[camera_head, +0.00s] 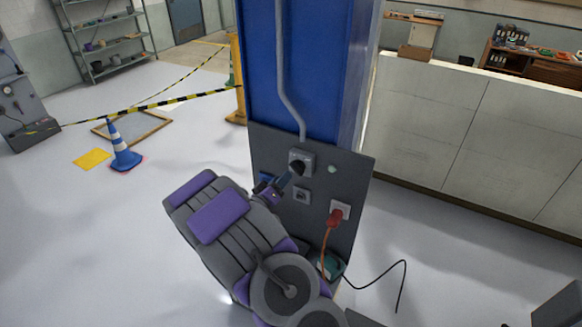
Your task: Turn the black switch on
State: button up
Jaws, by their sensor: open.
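The black switch (298,167) sits on a grey box on the grey panel of the blue column, where the conduit comes down. My gripper (286,179) is at the lower left of the switch, with its fingertips close to it or touching it; I cannot tell which. The gripper is open, though the gap between its fingers is hard to make out. My fingers partly cover the switch, and its exact position is too small to read.
Below the switch are a small socket (302,195) and a red plug (334,219) with a hanging cord. A pale green button (332,169) is at right. A black cable (375,284) lies on the floor. A cone (122,148) and striped tape stand behind left. A low white wall (455,135) is at right.

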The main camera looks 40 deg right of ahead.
aim_at(292, 167)
jog(key=shift+p+x, duration=0.55)
jog(key=shift+x, duration=3.3)
jog(key=shift+c, duration=0.3)
jog(key=shift+a, duration=0.15)
grip_shut()
